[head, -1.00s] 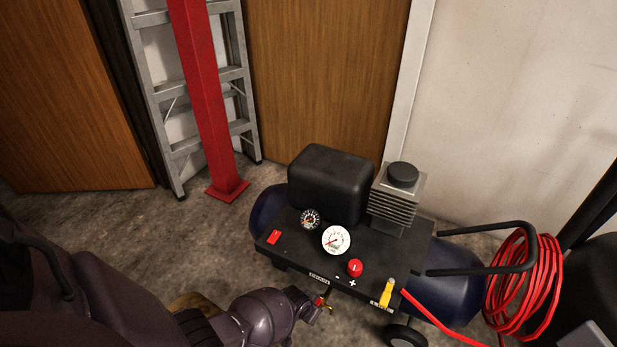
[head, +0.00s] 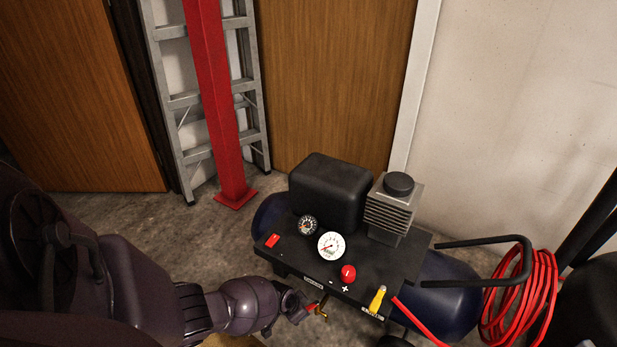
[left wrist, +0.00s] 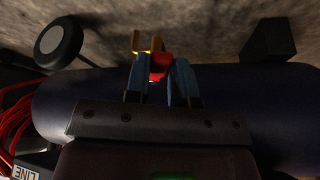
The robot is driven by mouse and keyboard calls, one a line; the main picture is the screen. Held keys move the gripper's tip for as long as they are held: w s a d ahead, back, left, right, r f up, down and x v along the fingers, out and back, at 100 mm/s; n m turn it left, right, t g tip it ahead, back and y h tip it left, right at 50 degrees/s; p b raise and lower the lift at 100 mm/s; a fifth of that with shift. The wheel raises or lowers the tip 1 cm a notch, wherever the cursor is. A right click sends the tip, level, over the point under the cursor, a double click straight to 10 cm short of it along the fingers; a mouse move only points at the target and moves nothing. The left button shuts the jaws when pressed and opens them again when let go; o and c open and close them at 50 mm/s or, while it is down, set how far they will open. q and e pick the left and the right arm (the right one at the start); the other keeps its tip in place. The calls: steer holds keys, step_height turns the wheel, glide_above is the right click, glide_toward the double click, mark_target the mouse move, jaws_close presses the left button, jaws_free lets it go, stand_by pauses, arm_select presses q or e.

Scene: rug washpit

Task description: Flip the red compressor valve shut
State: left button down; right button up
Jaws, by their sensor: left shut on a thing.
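The compressor (head: 293,255) stands on the floor, with a black panel, gauges and a dark blue tank. The red valve handle (head: 311,307) shows small at the panel's front left edge, with brass (head: 322,313) beside it. My left gripper (head: 306,310) reaches it from the left. In the left wrist view the fingers of my left gripper (left wrist: 160,72) are shut on the red handle (left wrist: 159,64), with a yellow brass part (left wrist: 147,43) just beyond the fingertips. The handle is partly hidden between the fingers. My right gripper is in neither view.
A red round knob (head: 348,273) and a yellow lever (head: 377,298) sit on the panel. A red hose coil (head: 522,300) hangs at the right. A red post (head: 213,100) and a ladder (head: 258,120) stand behind. Bare floor (head: 130,218) lies to the left.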

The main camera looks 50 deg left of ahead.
arm_select(q)
steer(key=shift+w+a+m+g+h, duration=0.25)
steer(key=shift+a+m+h, duration=0.4)
steer(key=shift+m, duration=0.7)
steer(key=shift+w+a+m+g+h, duration=0.3)
steer(key=shift+a+m, duration=0.6)
steer(key=shift+m, duration=0.45)
steer(key=shift+a+m, duration=0.15)
steer(key=shift+m, duration=0.15)
steer(key=c, duration=1)
jaws_free()
steer(key=shift+o, duration=0.2)
steer(key=s+a+r, duration=0.1)
steer(key=s+a, duration=0.6)
steer(key=s, duration=0.3)
steer(key=shift+a, duration=0.2)
